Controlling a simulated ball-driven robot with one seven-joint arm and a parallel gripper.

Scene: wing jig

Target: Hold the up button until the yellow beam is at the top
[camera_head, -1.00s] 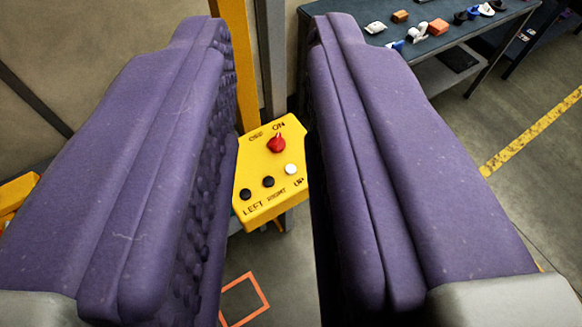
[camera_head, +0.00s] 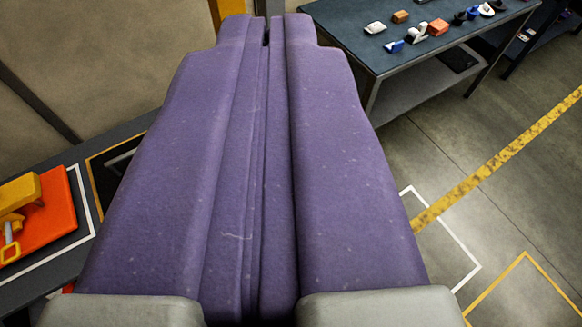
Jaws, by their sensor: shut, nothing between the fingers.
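My gripper (camera_head: 264,32) fills the middle of the head camera view. Its two long purple fingers are closed against each other, with nothing between them. The yellow control box with the up button is not visible now; the fingers cover the area where it stood. A short piece of yellow post (camera_head: 226,10) shows behind the left fingertip at the top. No yellow beam can be made out.
A dark workbench (camera_head: 350,32) with several small objects stands at the upper right. At the left, a table (camera_head: 40,290) holds an orange tray (camera_head: 62,215) with a yellow tool (camera_head: 22,192). Floor with a yellow line (camera_head: 500,155) is open at the right.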

